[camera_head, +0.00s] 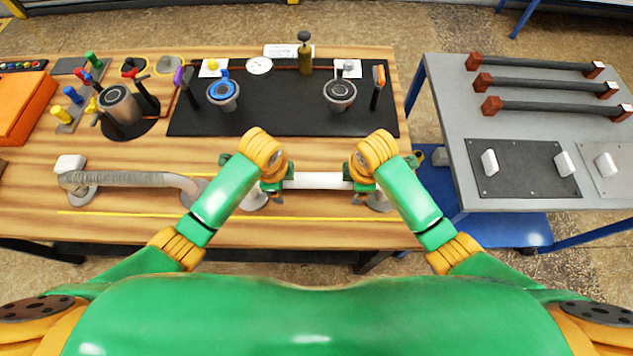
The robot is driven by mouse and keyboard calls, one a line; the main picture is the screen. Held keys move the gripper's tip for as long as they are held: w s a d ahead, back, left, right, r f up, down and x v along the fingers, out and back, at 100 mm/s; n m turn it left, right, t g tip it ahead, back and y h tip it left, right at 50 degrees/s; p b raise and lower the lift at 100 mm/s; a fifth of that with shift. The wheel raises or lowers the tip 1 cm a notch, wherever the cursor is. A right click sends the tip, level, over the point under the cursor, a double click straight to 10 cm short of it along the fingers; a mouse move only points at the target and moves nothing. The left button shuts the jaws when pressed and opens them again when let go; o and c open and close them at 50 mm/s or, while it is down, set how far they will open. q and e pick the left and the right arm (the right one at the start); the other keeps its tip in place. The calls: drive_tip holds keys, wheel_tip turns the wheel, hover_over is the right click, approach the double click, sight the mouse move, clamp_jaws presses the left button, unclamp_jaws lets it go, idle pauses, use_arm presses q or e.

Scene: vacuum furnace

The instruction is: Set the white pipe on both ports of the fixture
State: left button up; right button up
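The white pipe (318,181) lies crosswise near the front of the wooden table, with flanged ends low at the table by each gripper. The fixture is a black panel (282,119) behind it. Its left port (223,92) has a blue ring, and its right port (340,92) is dark and grey. Both ports show nothing on top. My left gripper (273,186) is at the pipe's left end and my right gripper (363,184) at its right end. The fingers are around or against the pipe; whether they are closed on it is too small to tell.
A grey corrugated hose (130,180) lies left of the pipe. A metal cylinder (118,104) and coloured-handled tools stand at the back left. Clamps (378,88) and a brass valve (305,55) stand by the ports. A grey side table (530,120) holds several dark rods.

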use_arm(q)
drive_tip(key=shift+f, duration=0.1)
use_arm(e)
drive_tip(key=shift+f, duration=0.15)
use_arm(q)
clamp_jaws()
use_arm(e)
clamp_jaws()
idle(1.0)
